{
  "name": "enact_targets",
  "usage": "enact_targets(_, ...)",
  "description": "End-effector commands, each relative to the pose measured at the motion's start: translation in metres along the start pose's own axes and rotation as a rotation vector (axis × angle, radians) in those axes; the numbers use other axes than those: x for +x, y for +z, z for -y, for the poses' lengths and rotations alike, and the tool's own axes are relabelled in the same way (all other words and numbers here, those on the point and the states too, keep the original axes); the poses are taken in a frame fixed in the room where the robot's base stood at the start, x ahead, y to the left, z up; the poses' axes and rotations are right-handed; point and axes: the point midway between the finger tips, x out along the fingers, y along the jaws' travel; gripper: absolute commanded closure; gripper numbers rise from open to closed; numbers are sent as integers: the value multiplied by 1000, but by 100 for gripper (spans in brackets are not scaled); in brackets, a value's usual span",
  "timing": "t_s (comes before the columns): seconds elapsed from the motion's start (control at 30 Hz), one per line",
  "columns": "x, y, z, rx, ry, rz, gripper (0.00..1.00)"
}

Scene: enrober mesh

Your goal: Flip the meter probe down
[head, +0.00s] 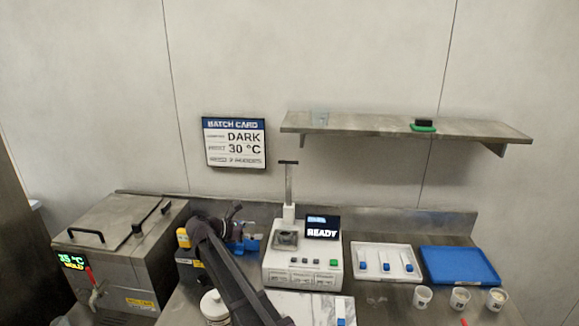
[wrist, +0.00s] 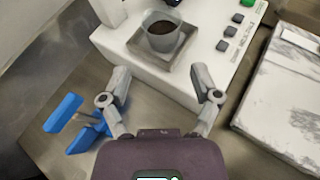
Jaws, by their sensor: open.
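The white meter (head: 303,268) stands on the steel counter, its screen (head: 322,228) reading READY. A thin post (head: 288,185) rises at its back, with a short dark crossbar (head: 288,162) at the top, apparently the raised probe. A grey cup (wrist: 162,32) with dark contents sits in the meter's square recess; the meter's front and buttons (wrist: 230,38) also show in the wrist view. My gripper (wrist: 161,72) is open and empty, its fingers spread in front of the cup, apart from it. In the head view my gripper is left of the meter, partly hidden by my arm.
A blue object (wrist: 75,130) lies close left of my gripper. A steel tank (head: 120,250) stands at left. A white tray (head: 388,245), a blue tray (head: 460,281) and several cups (head: 460,298) are at right. A wall shelf (head: 370,124) hangs above; a marble slab (wrist: 285,100) lies right.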

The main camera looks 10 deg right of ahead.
Motion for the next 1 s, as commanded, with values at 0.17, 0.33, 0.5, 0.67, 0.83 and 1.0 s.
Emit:
enact_targets(0.17, 2, 7, -1, 41, 11, -14, 92)
enact_targets(0.33, 6, 20, -2, 143, 34, -51, 100)
enact_targets(0.5, 13, 38, -5, 303, 63, -112, 100)
enact_targets(0.67, 19, 56, -8, 484, 88, -184, 100)
enact_targets(0.83, 24, 76, -12, 679, 103, -266, 100)
enact_targets(1.0, 29, 95, -15, 880, 105, -352, 100)
